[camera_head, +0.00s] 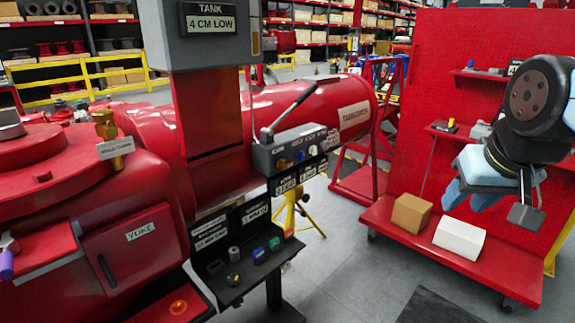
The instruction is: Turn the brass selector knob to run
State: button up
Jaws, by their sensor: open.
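A grey control box (290,147) with a lever on top stands before the red cylinder in the middle. Its front carries a row of small knobs, and the leftmost, brass-coloured one looks like the selector knob (283,163). Small dark labels surround the row, too small to read surely, and I cannot tell which position the knob points to. My gripper (488,202) hangs at the right, pale blue and dark, open and empty. It is well to the right of the box, apart from it, in front of the red cart.
A dark tray (238,280) with small coloured parts sits below the box. A grey "TANK 4 CM LOW" panel (208,30) stands upper left of it. The red cart (385,213) carries a brown box (411,213) and a white box (459,238). A yellow stand (297,215) is behind.

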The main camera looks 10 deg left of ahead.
aim_at(282, 164)
jog(key=z, duration=1.05)
jog(key=i, duration=0.15)
jog(key=u, duration=3.05)
jog(key=k, duration=0.85)
jog(key=z, duration=1.25)
jog(key=i, duration=0.95)
jog(key=z, duration=0.15)
